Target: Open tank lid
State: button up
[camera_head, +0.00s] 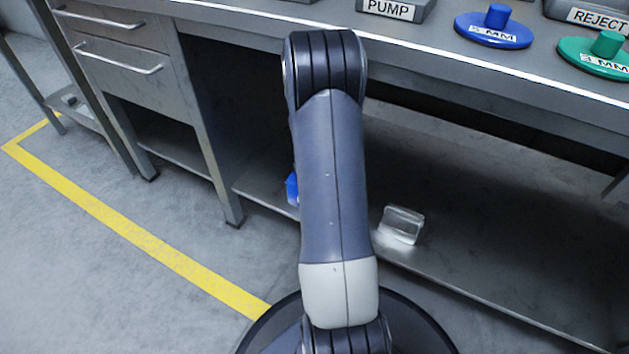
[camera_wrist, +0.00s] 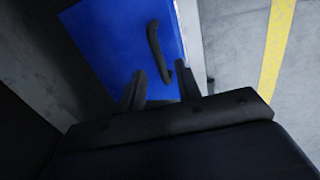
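A flat blue panel (camera_wrist: 105,40) with a dark curved handle (camera_wrist: 154,42) fills the upper middle of the wrist view; it looks like the tank lid. My gripper (camera_wrist: 162,73) is open, its two dark fingers apart on either side of the handle's near end. I cannot tell whether they touch it. Whether the lid is shut is not clear. In the head view a small blue patch (camera_head: 292,188) shows on the lower shelf beside my arm, which hides the rest. My gripper is hidden there.
The steel workbench (camera_head: 240,25) carries a PUMP-labelled block (camera_head: 395,8), a blue disc (camera_head: 493,32), a green disc (camera_head: 598,58) and a REJECT-labelled container (camera_head: 590,14). A clear block (camera_head: 402,224) sits on the lower shelf (camera_head: 480,270). Floor with a yellow line (camera_head: 140,237) is free at left.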

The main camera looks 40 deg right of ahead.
jog(key=shift+w+d+f+b, duration=0.1)
jog(key=shift+d+f+b, duration=0.1)
jog(key=shift+f, duration=0.45)
jog(key=shift+w+d+f+b, duration=0.1)
jog(key=shift+f+b, duration=0.1)
jog(key=shift+f, duration=0.45)
jog(key=shift+s, duration=0.1)
jog(key=shift+c, duration=0.4)
jog(key=shift+a, duration=0.1)
grip_shut()
